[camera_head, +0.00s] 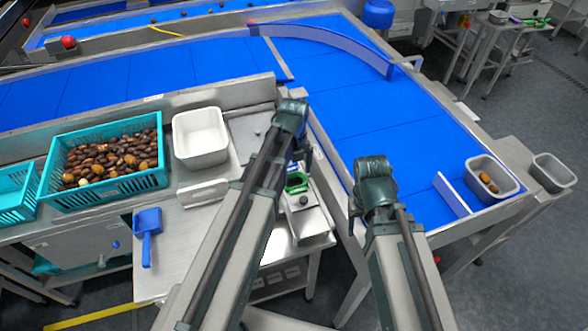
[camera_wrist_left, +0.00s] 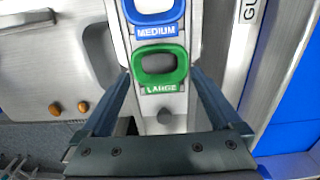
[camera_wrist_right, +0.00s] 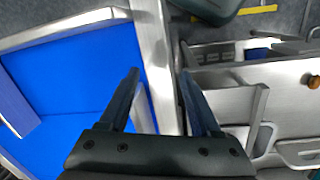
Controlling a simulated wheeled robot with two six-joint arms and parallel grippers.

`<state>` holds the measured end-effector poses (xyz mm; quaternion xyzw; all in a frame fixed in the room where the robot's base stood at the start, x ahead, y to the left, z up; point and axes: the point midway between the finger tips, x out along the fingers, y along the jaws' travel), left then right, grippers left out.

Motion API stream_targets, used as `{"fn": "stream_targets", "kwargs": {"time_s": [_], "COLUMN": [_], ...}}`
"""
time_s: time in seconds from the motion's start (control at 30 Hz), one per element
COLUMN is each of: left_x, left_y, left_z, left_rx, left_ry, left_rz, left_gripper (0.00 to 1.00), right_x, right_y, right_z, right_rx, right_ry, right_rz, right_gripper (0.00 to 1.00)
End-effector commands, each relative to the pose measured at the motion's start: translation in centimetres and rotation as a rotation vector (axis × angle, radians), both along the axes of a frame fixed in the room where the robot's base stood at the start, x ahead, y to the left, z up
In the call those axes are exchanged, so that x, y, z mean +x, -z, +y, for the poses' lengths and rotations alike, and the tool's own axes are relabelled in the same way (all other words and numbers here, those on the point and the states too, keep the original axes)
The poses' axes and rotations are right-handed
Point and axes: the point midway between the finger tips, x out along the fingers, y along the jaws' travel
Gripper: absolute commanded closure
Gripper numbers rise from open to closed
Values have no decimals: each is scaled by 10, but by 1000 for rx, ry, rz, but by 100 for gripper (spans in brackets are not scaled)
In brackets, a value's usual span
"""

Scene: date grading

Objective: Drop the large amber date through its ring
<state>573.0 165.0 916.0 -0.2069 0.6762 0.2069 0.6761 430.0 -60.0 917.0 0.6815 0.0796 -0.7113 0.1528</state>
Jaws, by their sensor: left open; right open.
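The green ring marked LARGE (camera_wrist_left: 160,87) stands under my left gripper (camera_wrist_left: 160,72), which is open and empty. It also shows in the head view (camera_head: 296,187), partly behind my left arm. Two amber-brown rounded pieces, apparently dates, lie on the metal surface to the left of the rings in the left wrist view: one at the left (camera_wrist_left: 55,108) and one at the right (camera_wrist_left: 83,107). I cannot tell which is larger. An amber piece (camera_wrist_right: 314,82) shows at the right edge of the right wrist view. My right gripper (camera_wrist_right: 159,74) is open and empty beside the blue belt.
The blue MEDIUM ring (camera_wrist_left: 154,10) is beside the green one. A teal crate (camera_head: 110,192) of dates, a white tub (camera_head: 201,154) and a blue scoop (camera_head: 147,223) are at left. A grey tub (camera_head: 512,184) holding dates stands at right, near another grey tub (camera_head: 554,160).

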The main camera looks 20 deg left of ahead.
Motion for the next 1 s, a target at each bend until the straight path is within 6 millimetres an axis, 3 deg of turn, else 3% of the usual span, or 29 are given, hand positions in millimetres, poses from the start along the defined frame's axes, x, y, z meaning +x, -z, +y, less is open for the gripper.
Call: {"fn": "stream_targets", "kwargs": {"time_s": [0.7, 1.0], "left_x": [0, 0], "left_y": [-57, -57], "left_z": [0, 0], "left_rx": [0, 0], "left_ry": [0, 0], "left_rz": [0, 0], "left_gripper": [2, 2], "right_x": [0, 0], "right_y": [-57, -57], "right_z": [0, 0], "right_rx": [0, 0], "right_ry": [0, 0], "right_rz": [0, 0], "right_gripper": [36, 36]}}
